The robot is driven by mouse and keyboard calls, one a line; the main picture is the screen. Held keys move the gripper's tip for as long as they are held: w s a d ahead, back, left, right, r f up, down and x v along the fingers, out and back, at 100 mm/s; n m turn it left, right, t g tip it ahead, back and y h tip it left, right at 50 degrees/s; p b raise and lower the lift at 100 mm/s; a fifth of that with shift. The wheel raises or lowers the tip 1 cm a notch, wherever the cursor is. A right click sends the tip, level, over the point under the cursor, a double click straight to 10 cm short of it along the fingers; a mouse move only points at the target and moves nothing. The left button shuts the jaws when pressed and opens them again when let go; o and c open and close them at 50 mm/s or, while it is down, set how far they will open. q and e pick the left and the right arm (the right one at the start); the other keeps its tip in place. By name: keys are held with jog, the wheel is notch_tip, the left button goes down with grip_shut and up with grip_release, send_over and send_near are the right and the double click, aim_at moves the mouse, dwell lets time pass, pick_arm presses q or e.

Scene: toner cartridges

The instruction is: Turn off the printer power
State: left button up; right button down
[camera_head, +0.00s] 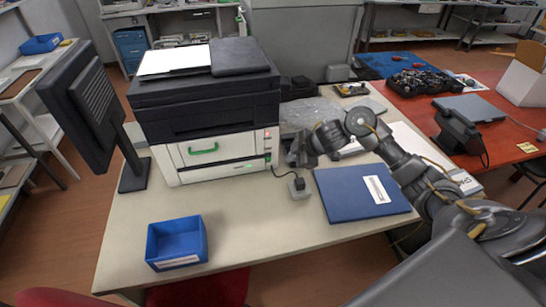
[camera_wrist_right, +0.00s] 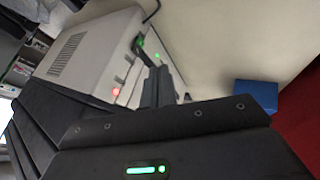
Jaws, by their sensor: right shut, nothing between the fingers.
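The printer (camera_head: 210,150) is black on top with a white lower front, and stands at the back left of the table. The red light (camera_wrist_right: 115,91) and a green light (camera_wrist_right: 157,56) glow in the right wrist view. My right gripper (camera_head: 293,158) is shut and empty, just right of the printer's front right edge. Its fingers (camera_wrist_right: 158,88) appear beside the red light in the wrist view, and I cannot tell whether they touch the printer. My left gripper is out of view.
A blue bin (camera_head: 177,242) sits at the table's front left. A blue folder (camera_head: 345,195) lies under my right arm. A small grey block with a black plug and cable (camera_head: 299,188) stands before the gripper. A monitor (camera_head: 85,105) stands left of the printer. The table's front middle is clear.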

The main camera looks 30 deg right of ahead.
send_near(268, 157)
jog(key=x, duration=0.6)
jog(key=shift+s+a+f, duration=0.25)
jog(key=shift+s+f, duration=0.05)
jog(key=shift+s, duration=0.05)
jog(key=shift+d, duration=0.1)
